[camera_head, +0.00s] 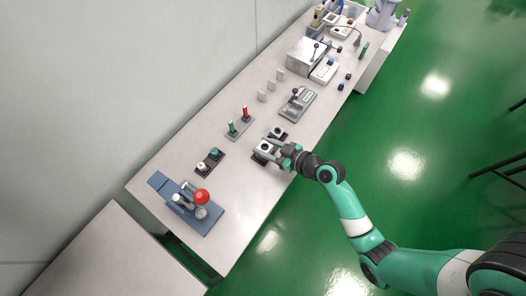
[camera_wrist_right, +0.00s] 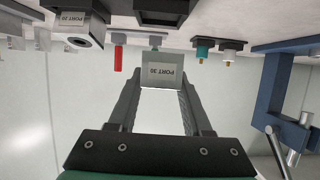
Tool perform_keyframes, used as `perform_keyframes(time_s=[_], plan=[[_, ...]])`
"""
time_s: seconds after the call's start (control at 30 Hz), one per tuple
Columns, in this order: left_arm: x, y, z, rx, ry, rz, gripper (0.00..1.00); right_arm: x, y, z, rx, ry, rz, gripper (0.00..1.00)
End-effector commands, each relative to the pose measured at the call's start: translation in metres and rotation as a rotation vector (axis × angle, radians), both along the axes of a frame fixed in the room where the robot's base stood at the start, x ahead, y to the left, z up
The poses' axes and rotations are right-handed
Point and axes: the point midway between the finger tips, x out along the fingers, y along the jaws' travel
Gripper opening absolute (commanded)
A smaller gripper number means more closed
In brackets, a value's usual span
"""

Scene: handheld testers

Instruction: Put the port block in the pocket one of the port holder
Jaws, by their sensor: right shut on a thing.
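My right gripper (camera_head: 278,152) is over the front part of the bench. It is shut on a grey port block (camera_head: 264,147), which carries an upside-down label "PORT 30" in the right wrist view (camera_wrist_right: 162,72). A dark holder part (camera_head: 260,158) lies below and beside the held block; it also shows at the top of the right wrist view (camera_wrist_right: 162,10), apart from the block. A second port block (camera_head: 277,132), labelled "PORT 20" in the right wrist view (camera_wrist_right: 84,28), sits on a dark base. My left gripper is not in view.
A stand with a green and a red tester (camera_head: 238,122) is behind the held block. A dark base with small connectors (camera_head: 209,162) and a blue fixture with a red knob (camera_head: 188,203) are to the left. A grey lever device (camera_head: 297,103) stands to the right.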

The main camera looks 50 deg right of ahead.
Motion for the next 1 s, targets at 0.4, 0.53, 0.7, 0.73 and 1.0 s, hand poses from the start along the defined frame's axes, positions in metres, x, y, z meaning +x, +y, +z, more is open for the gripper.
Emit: perform_keyframes(time_s=[0.4, 0.53, 0.7, 0.73, 1.0], plan=[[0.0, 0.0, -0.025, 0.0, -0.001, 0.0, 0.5, 0.012, -0.004, -0.038, 0.001, 0.0, -0.001, 0.0], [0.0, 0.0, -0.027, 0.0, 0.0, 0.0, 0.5, 0.012, -0.004, -0.046, -0.001, -0.002, -0.001, 0.0], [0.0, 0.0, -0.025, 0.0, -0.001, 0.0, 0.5, 0.012, -0.004, -0.043, -0.001, -0.002, -0.001, 0.0], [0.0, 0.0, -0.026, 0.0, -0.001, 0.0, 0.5, 0.012, -0.004, -0.044, -0.001, -0.002, -0.001, 0.0], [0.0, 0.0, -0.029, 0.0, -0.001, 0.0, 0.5, 0.011, -0.004, -0.047, -0.001, -0.001, -0.001, 0.76]])
